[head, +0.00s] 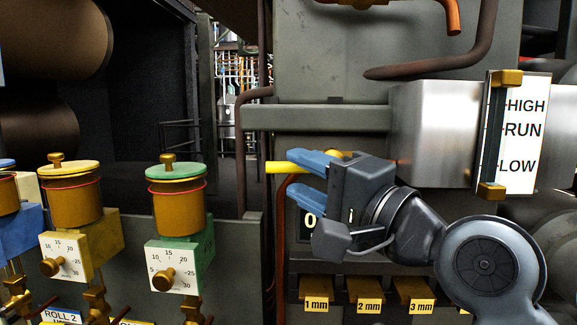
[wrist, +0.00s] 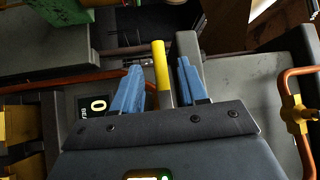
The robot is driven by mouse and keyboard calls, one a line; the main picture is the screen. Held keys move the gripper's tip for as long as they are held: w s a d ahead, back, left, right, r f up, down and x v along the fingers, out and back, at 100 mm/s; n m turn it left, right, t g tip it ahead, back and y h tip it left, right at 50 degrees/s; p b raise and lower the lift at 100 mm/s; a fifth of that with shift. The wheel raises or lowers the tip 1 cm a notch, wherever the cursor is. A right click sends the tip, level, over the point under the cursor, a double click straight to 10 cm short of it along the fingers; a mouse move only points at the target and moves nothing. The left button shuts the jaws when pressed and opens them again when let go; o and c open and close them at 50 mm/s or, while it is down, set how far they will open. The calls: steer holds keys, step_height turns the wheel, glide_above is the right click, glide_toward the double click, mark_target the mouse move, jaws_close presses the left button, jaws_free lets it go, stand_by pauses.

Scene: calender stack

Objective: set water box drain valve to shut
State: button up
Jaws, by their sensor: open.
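A yellow lever handle (head: 279,167) sticks out to the left, roughly level, in the head view; its hub is mostly hidden behind my gripper. In the wrist view the yellow handle (wrist: 161,68) runs between my two blue fingers. My gripper (head: 291,172) is open, with one finger on each side of the handle; in the wrist view (wrist: 159,72) gaps show on both sides of it. No label naming the valve is readable. The metal water box (head: 430,135) with a HIGH, RUN, LOW gauge (head: 520,135) is at the right.
A black plate with a 0 (wrist: 97,104) is left of the fingers in the wrist view. Brass drawers or blocks tagged 1 mm (head: 316,304), 2 mm and 3 mm sit below. Green (head: 178,265) and yellow oiler units with dials stand left. A brown pipe (head: 241,150) runs behind the handle.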

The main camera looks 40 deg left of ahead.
mark_target(290, 170)
steer(key=shift+x, duration=2.05)
jaws_close()
